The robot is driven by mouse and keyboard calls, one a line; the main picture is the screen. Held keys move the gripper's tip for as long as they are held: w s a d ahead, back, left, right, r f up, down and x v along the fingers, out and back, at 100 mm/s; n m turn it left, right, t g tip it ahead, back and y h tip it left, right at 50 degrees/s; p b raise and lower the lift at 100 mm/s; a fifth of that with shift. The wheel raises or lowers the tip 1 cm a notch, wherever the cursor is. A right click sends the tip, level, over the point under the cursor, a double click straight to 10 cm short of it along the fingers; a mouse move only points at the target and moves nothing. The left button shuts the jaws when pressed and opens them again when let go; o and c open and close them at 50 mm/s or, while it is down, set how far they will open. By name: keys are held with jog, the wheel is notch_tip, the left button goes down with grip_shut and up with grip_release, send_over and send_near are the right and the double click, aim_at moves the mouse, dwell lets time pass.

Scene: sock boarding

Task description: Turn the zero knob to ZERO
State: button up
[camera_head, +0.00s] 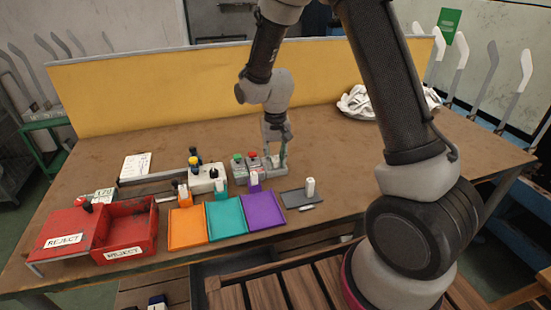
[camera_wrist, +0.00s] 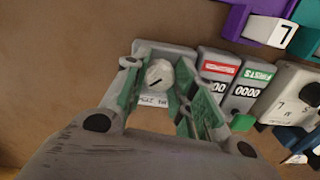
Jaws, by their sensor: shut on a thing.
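The zero knob (camera_wrist: 160,73) is a round pale grey knob with a short dark diagonal line, on a grey box (camera_wrist: 165,47) in the wrist view. A white label (camera_wrist: 152,101) with upside-down lettering lies below the knob, partly hidden and not fully legible. My gripper (camera_wrist: 158,78) has its green-padded fingers on both sides of the knob and is shut on it. In the head view my gripper (camera_head: 276,158) points down over the grey box at the right end of the counter row. The knob is hidden there.
Red-labelled and green-labelled counters (camera_wrist: 217,69) (camera_wrist: 247,92) stand close beside the box. Orange, teal and purple trays (camera_head: 187,228) (camera_head: 226,218) (camera_head: 262,210) lie in front. Red reject bins (camera_head: 128,228) are at left.

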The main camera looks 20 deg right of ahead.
dwell(0.3)
jog(key=o, duration=1)
jog(key=shift+o, duration=0.2)
